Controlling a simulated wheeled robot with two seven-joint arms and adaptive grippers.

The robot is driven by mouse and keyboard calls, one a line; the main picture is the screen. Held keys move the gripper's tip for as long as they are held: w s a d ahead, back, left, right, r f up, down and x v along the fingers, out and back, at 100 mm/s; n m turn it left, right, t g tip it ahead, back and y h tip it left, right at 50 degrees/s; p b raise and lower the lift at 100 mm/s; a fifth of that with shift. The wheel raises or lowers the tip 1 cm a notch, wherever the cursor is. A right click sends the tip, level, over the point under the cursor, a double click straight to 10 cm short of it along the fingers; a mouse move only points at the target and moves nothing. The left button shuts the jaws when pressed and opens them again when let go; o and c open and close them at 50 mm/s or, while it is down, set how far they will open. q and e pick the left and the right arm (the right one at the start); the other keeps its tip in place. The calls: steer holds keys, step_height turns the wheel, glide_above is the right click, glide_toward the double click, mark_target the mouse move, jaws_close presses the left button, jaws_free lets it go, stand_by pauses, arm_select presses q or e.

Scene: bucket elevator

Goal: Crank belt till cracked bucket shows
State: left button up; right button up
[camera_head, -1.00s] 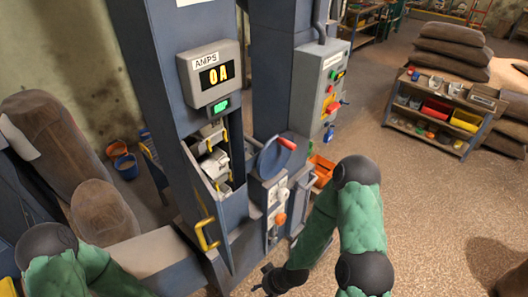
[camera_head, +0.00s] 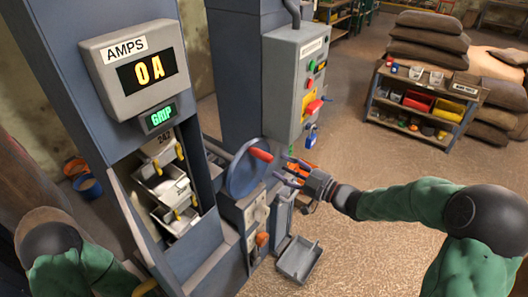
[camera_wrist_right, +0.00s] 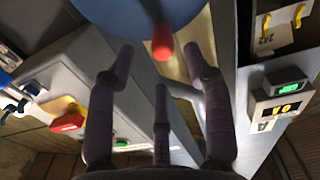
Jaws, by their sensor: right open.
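The crank is a blue disc (camera_head: 246,172) with a red handle (camera_head: 261,155) on the side of the machine. My right gripper (camera_head: 289,170) is open just right of the handle. In the right wrist view, its spread fingers (camera_wrist_right: 161,68) point at the red handle (camera_wrist_right: 162,42), which is apart from them. White buckets (camera_head: 165,186) with yellow clips show in the machine's opening; the upper one bears a number. I cannot make out a crack on any. My left arm shows at the lower left, its gripper out of frame.
The amps display (camera_head: 145,72) reads 0A, with a green GRIP sign (camera_head: 160,117) below it. A grey control box (camera_head: 296,85) with a red lever stands behind the crank. A grey tray (camera_head: 298,259) sits low by the machine.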

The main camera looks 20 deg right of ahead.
mark_target(258, 154)
steer(key=b+x, duration=0.1)
steer(key=x, duration=0.4)
steer(key=b+x, duration=0.1)
steer(key=x, duration=0.4)
steer(key=shift+w+a+r+b, duration=0.2)
steer(key=shift+a+b, duration=0.05)
steer(key=shift+b, duration=0.15)
jaws_close()
